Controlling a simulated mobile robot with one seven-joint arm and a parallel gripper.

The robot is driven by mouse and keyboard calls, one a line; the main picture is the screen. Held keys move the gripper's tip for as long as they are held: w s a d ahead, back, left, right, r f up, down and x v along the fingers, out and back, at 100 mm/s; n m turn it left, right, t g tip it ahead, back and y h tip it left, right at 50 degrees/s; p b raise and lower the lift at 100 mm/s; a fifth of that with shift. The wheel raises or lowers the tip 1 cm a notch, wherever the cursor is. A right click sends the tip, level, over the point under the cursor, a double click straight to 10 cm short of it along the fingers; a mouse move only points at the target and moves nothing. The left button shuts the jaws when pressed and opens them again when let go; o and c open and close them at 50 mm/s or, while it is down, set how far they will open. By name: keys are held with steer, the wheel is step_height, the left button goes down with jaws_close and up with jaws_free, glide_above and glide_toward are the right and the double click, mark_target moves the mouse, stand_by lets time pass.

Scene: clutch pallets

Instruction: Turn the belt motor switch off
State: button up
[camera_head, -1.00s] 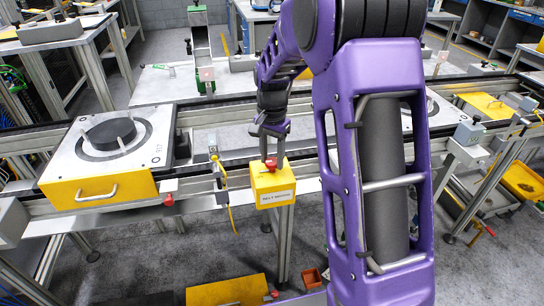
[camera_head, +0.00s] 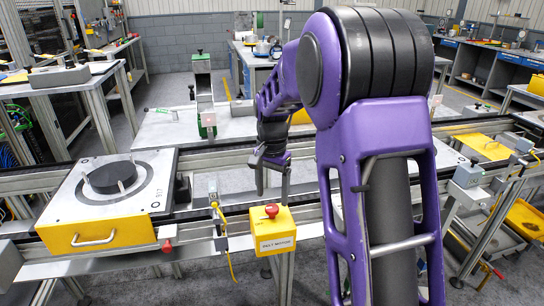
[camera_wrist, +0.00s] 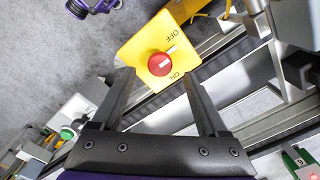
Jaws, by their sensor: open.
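The belt motor switch is a yellow box (camera_head: 273,240) with a "BELT MOTOR" label on its front, mounted at the near rail of the conveyor. A red knob (camera_head: 271,211) sits on its top. In the wrist view the red knob (camera_wrist: 161,64) lies on the yellow face between the words OFF and ON. A pale mark on the knob points toward the upper right, on the OFF side. My gripper (camera_head: 272,192) is above and just behind the box, pointing down. In the wrist view my gripper (camera_wrist: 158,85) is open and empty, its fingers either side of the knob's line, apart from it.
A yellow pallet (camera_head: 110,235) with a grey plate and dark disc stands on the conveyor at left. A sensor bracket (camera_head: 215,205) with a yellow cable stands just left of the switch box. Rails (camera_head: 215,158) run behind it.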

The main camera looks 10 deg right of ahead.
mark_target(272, 207)
step_height(272, 207, up, 13)
steer(key=p, duration=0.1)
steer(key=shift+r, duration=0.2)
